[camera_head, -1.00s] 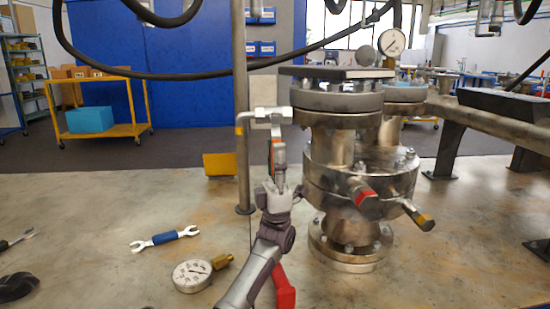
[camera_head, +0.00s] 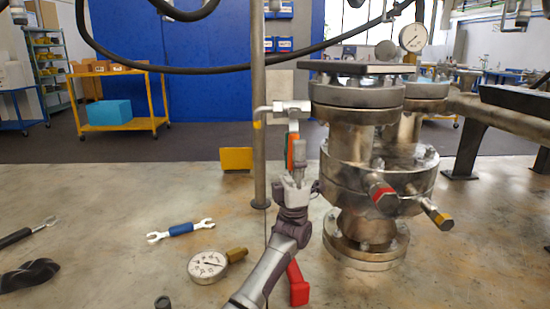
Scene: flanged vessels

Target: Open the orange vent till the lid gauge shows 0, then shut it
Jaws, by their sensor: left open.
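The orange vent handle (camera_head: 290,151) hangs down below a silver valve body (camera_head: 292,106) on a pipe left of the flanged vessel (camera_head: 372,185). My left gripper (camera_head: 298,158) is open and stands right at the orange handle, partly covering it. I cannot tell whether its fingers touch the handle. The lid gauge (camera_head: 413,38), round with a white face, stands upright above the vessel's lid (camera_head: 362,68). Its needle is too small to read surely. My right gripper is not in view.
A loose gauge (camera_head: 207,266) and a blue-handled wrench (camera_head: 181,231) lie on the bench (camera_head: 120,220), left of my arm. Red-tipped (camera_head: 381,193) and yellow-tipped (camera_head: 437,214) stubs jut from the vessel. A vertical pipe (camera_head: 259,150) stands close left of the vent. A dark hose crosses above.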

